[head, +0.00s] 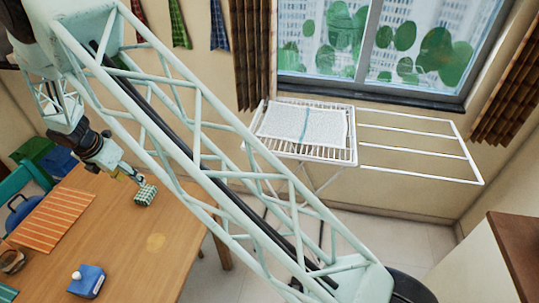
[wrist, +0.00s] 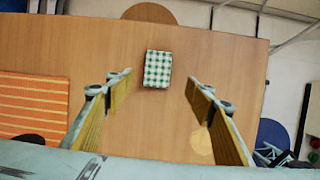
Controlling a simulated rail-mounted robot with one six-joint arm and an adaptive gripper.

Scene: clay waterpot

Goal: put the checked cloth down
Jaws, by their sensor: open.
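The checked cloth (head: 145,193) is a small green-and-white folded block at the table's right part in the head view. It seems to rest on the wooden table (head: 130,245). In the wrist view the cloth (wrist: 158,69) lies just beyond and between my fingertips, with bare wood around it. My gripper (head: 133,177) is open just above and to the left of the cloth in the head view. In the wrist view my gripper (wrist: 159,78) has its two yellow-padded fingers wide apart and nothing between them. The exact gap between fingertips and cloth is hard to tell.
An orange striped mat (head: 55,219) lies at the table's left, and a blue box (head: 87,281) stands near the front. A pale round patch (head: 156,242) marks the table. A white drying rack (head: 420,145) bearing a white towel (head: 303,122) stands by the window.

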